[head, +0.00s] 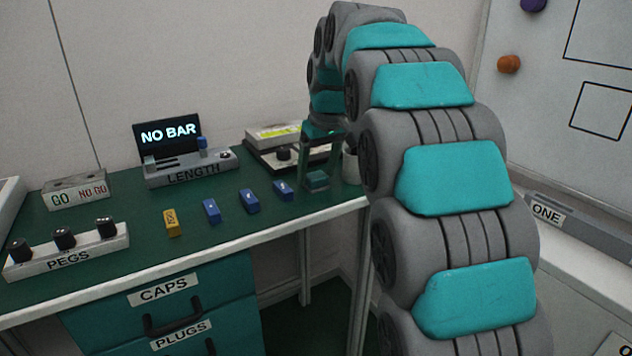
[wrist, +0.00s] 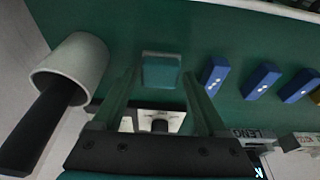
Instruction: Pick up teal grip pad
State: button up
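The teal grip pad (head: 317,180) is a small block lying on the green bench top near its right end. In the wrist view the pad (wrist: 161,73) lies just at the fingertips, between their lines. My gripper (head: 318,168) reaches down over the pad from the back right. In the wrist view my gripper (wrist: 159,80) is open, its two fingers apart, with a narrow strip of green on each side of the pad. I cannot tell exactly how far the tips are above the bench.
A white cup (wrist: 75,65) holding a dark handle stands close beside the pad. Blue blocks (head: 283,190) and a yellow block (head: 171,222) lie in a row to the left. Behind stand the LENGTH gauge (head: 193,172) and a dark device with a knob (head: 262,150).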

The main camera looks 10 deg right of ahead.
aim_at(314, 173)
grip_shut()
dwell(0.4)
jog(key=shift+r, duration=1.75)
jog(key=s+r+b, duration=0.1)
jog(key=s+b, duration=0.1)
jog(key=s, duration=1.4)
jog(key=shift+r, duration=0.25)
